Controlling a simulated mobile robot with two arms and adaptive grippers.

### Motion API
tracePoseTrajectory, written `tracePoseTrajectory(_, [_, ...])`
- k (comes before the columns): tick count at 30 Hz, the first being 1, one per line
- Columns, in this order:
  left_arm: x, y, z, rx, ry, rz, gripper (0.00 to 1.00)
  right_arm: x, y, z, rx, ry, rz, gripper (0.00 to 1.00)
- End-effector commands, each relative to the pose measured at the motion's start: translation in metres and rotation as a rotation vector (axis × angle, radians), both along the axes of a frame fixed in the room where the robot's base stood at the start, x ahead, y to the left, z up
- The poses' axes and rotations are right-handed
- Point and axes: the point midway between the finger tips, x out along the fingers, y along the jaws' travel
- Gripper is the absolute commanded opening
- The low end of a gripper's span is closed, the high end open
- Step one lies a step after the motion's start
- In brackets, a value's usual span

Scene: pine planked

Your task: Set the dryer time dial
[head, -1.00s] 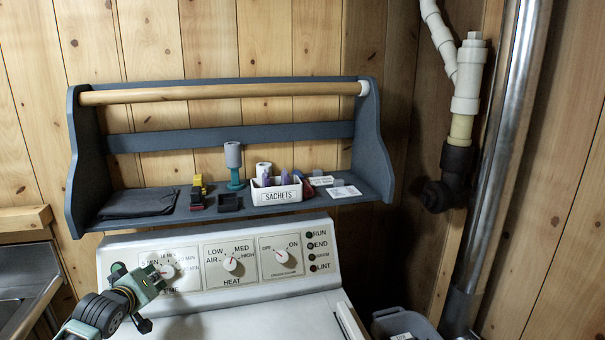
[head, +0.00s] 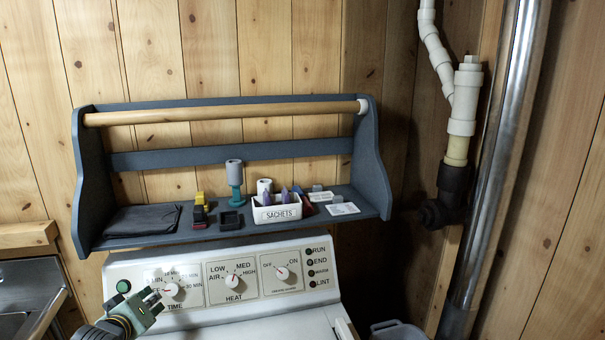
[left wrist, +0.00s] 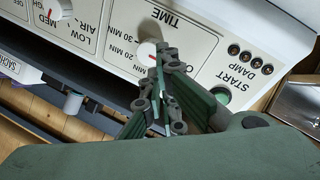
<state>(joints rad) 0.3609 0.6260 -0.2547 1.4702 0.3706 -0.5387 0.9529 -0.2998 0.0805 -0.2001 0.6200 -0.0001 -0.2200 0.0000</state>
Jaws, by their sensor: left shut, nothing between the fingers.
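The dryer time dial (head: 171,290) is a white round knob with a red mark, at the left of the control panel (head: 193,319). It also shows in the left wrist view (left wrist: 147,51), partly hidden by my fingers. My left gripper (head: 157,297) is shut and empty, its fingertips just left of and below the dial in the head view. In the left wrist view the closed fingertips (left wrist: 165,52) overlap the dial's edge. I cannot tell whether they touch it. The gripper hides part of the minute scale. My right gripper is not in view.
The heat dial (head: 233,281) and on/off dial (head: 282,273) sit to the right on the panel. The green start button (head: 123,286) is left of the time dial. A blue-grey shelf (head: 232,240) with a sachets box (head: 277,214) and small items hangs above.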

Motion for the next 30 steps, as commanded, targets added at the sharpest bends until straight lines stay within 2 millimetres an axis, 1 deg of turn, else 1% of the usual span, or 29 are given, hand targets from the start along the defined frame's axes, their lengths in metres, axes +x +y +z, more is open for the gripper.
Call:
tracePoseTrajectory(1, [-0.004,-0.002,0.007,-0.002,0.002,0.000,0.00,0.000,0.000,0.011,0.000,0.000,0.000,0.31])
tracePoseTrajectory(4, [-0.009,-0.003,0.008,-0.001,0.001,0.000,0.00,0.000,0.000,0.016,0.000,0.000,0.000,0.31])
tracePoseTrajectory(14, [-0.011,-0.003,0.006,0.000,0.000,0.000,0.00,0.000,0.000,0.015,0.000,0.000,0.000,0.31])
tracePoseTrajectory(17, [-0.011,-0.007,0.005,0.015,-0.004,-0.003,0.00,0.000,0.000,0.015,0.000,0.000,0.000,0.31])
tracePoseTrajectory(20, [-0.010,-0.016,0.001,0.072,-0.016,-0.010,0.00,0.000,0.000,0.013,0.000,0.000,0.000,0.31])
tracePoseTrajectory(24, [-0.010,-0.033,-0.005,0.217,-0.038,-0.013,0.00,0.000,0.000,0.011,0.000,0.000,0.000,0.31])
tracePoseTrajectory(30, [-0.015,-0.051,-0.012,0.439,-0.046,0.004,0.00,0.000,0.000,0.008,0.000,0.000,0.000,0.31])
